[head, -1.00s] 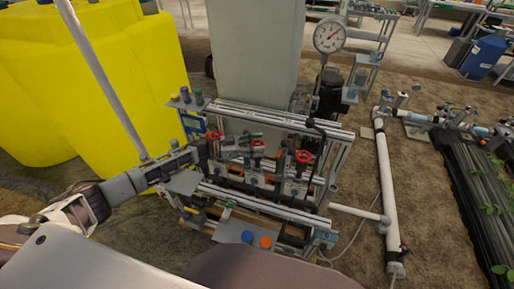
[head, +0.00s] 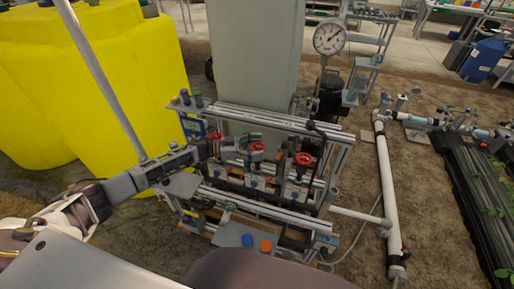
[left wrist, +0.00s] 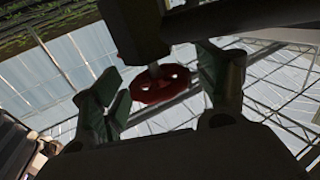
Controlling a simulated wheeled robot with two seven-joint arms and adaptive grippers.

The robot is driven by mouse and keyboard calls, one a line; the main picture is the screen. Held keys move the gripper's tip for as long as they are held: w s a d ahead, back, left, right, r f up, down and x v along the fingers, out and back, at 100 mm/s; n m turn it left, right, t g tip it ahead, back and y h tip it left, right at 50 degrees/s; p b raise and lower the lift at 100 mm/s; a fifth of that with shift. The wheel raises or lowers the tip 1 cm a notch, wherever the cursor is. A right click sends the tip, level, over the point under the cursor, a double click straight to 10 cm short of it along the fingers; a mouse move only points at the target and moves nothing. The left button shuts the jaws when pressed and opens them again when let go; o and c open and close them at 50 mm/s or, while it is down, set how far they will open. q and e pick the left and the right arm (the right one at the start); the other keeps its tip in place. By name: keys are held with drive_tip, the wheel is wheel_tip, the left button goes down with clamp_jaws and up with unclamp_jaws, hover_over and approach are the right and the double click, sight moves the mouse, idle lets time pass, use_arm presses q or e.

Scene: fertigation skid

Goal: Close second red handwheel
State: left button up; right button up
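Three red handwheels stand in a row on the skid in the head view: the first (head: 214,136) at left, the second (head: 258,149) in the middle, the third (head: 304,159) at right. My left gripper (head: 249,146) reaches in from the left, past the first wheel, to the second. In the left wrist view, the second red handwheel (left wrist: 160,85) lies between the spread, green-padded fingers of my left gripper (left wrist: 163,90). Gaps show on both sides of the wheel there. My right gripper is not in view.
A pressure gauge (head: 329,38) stands behind the skid at right. Aluminium rails (head: 275,118) run behind the wheels, and a front rail (head: 265,208) runs below them. A yellow tank (head: 95,80) is at left. A white pipe (head: 387,190) lies on the right.

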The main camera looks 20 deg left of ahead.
sight(257, 146)
use_arm(q)
drive_tip(key=shift+r, duration=5)
